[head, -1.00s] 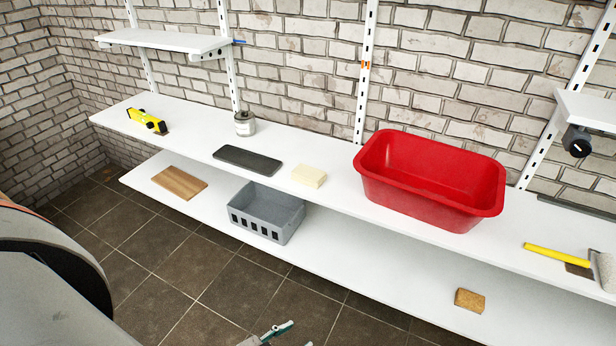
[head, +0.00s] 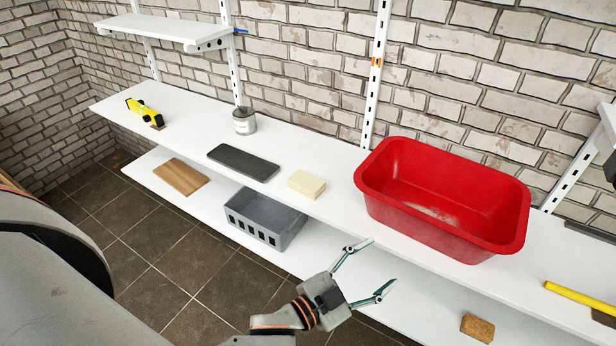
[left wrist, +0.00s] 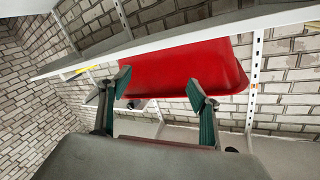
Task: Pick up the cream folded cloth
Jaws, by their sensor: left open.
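The cream folded cloth (head: 306,184) lies flat on the white upper shelf, between a dark grey flat slab and a red tub. My left gripper (head: 368,267) is open and empty in front of the shelf edge, to the right of the cloth and nearer to me, apart from it. In the left wrist view my open left gripper (left wrist: 158,90) shows with the red tub behind its fingers. The cloth does not show in that view. My right gripper is not in view.
The red tub (head: 442,200) stands right of the cloth. The dark slab (head: 243,162) and a metal can (head: 244,121) are to its left. A grey crate (head: 264,218), a wooden board (head: 180,177) and a tan sponge-like block (head: 477,328) are on the lower shelf (head: 400,285).

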